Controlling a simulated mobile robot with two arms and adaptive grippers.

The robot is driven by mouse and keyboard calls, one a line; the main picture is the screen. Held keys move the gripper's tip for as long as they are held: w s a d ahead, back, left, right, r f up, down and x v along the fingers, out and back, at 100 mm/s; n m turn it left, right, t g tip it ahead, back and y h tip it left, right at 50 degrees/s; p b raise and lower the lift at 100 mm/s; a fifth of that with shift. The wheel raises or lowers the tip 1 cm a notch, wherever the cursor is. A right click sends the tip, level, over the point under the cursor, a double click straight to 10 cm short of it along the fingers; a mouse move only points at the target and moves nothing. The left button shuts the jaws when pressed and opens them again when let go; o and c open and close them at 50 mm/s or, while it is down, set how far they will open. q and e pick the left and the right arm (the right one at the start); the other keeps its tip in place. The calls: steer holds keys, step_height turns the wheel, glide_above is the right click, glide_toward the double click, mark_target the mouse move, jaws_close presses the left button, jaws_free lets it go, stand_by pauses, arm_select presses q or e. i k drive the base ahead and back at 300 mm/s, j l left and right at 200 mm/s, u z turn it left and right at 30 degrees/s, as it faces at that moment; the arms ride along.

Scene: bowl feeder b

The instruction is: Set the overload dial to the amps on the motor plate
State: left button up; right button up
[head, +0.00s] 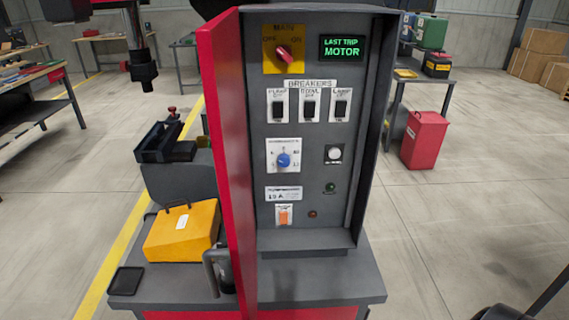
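The overload dial is a blue knob (284,160) on a white square plate in the open grey cabinet, in the middle of the head view. Numbers ring it, but they and the knob's pointer are too small to read surely. Below it, a white label (283,194) has a small blurred heading and a value that looks like "10 A" or "19 A". I cannot tell whether this label is the motor plate. A green display (342,48) reads "LAST TRIP MOTOR".
The red cabinet door (225,150) stands open on the left. Around the dial are the main switch (284,50), three breakers (309,105), a white button (334,154) and an orange switch (284,216). A yellow case (182,231) lies left of the door. The cabinet front is clear.

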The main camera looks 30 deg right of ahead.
mark_target(283, 159)
steer(key=k+l+u, duration=0.6)
steer(key=k+l, duration=0.1)
steer(key=l, duration=0.1)
